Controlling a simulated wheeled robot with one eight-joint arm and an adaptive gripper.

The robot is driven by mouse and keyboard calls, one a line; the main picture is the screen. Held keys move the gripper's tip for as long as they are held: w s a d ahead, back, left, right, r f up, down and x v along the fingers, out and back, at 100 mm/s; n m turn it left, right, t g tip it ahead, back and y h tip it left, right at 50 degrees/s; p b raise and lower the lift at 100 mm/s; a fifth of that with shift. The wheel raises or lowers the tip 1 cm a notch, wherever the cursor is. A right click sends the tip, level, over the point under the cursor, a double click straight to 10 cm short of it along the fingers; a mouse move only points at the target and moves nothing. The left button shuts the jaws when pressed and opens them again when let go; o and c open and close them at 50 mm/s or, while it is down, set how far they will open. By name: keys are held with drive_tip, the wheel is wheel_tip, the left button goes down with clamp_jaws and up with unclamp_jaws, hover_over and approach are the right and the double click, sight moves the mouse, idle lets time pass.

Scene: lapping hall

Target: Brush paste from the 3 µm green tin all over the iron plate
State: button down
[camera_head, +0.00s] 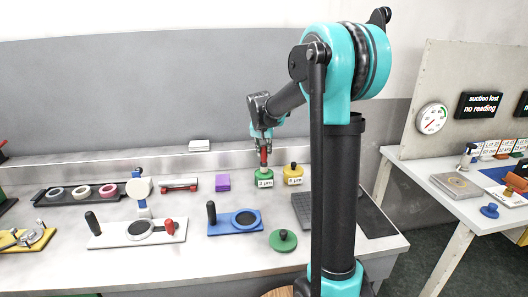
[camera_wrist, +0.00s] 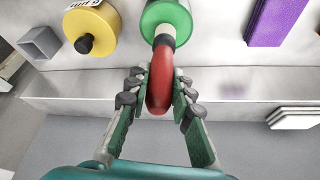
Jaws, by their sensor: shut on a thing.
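The green tin (camera_head: 264,178), with a label that seems to read 3 µm, stands on the bench below my gripper (camera_head: 263,147). A brush with a red handle (camera_head: 264,158) stands upright at the tin. In the wrist view my gripper (camera_wrist: 158,84) is shut around the red handle (camera_wrist: 160,72). The handle meets a dark collar and pale part at the green tin (camera_wrist: 167,17); the bristles are hidden.
A yellow tin (camera_head: 293,174) stands close right of the green one. A purple block (camera_head: 222,183) lies to the left. A blue board (camera_head: 235,222) and a white board (camera_head: 138,232), each with a dark disc and upright handle, lie in front. A green knobbed disc (camera_head: 283,241) lies nearby.

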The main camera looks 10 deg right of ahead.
drive_tip(key=shift+f, duration=0.5)
idle(1.3)
drive_tip(key=shift+r, duration=0.1)
drive_tip(key=shift+r, duration=3.4)
